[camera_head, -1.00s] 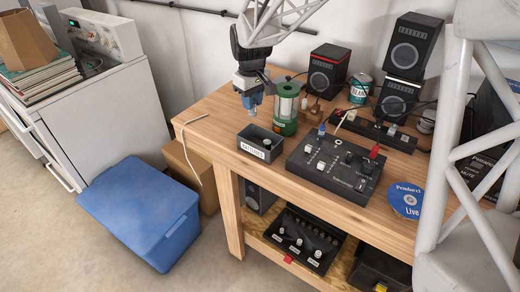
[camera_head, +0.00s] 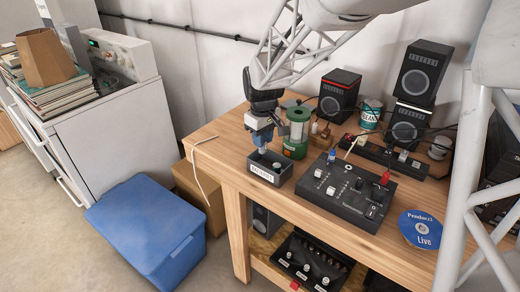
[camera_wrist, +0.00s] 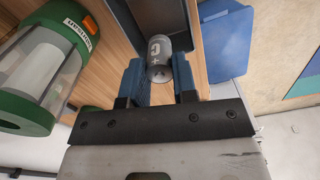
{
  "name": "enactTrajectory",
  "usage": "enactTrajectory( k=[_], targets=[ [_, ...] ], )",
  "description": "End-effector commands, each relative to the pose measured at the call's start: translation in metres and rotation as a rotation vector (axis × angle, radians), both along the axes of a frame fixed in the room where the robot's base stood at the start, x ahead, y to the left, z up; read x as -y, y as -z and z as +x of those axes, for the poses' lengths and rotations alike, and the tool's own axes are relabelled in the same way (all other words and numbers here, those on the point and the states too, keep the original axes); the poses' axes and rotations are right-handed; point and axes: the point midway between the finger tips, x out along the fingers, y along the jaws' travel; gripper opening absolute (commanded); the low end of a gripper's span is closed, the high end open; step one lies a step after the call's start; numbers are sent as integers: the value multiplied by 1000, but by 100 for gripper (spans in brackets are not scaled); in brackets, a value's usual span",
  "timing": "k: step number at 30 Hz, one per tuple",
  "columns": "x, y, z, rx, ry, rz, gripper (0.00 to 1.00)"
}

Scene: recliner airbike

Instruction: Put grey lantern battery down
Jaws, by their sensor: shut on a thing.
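The grey lantern battery (camera_wrist: 158,58) is a small grey cylinder with pale markings, held between the two blue fingers of my gripper (camera_wrist: 158,75). In the head view my gripper (camera_head: 262,146) points down at the small dark grey open box (camera_head: 268,178), which has a white label on its front. The fingertips are at or just above the box's opening; the battery is hardly visible there. In the wrist view a dark box wall (camera_wrist: 194,30) runs beside the right finger. I cannot tell whether the battery touches the box's floor.
A green lantern (camera_head: 295,132) stands close behind and right of the box, and shows large in the wrist view (camera_wrist: 30,80). A black control panel (camera_head: 345,192) lies to the right. The wooden table's (camera_head: 215,150) left front corner is mostly clear, with a pale cable.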

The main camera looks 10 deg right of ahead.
Motion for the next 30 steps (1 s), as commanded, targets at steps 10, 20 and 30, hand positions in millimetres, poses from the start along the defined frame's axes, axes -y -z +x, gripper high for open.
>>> enactTrajectory(
  k=[10, 20, 30],
  targets=[
    [0, 31, 0, 1, 0, 1, 3],
    [0, 33, 0, 0, 0, 0, 3],
    [0, 64, 0, -1, 0, -1, 3]
  ],
)
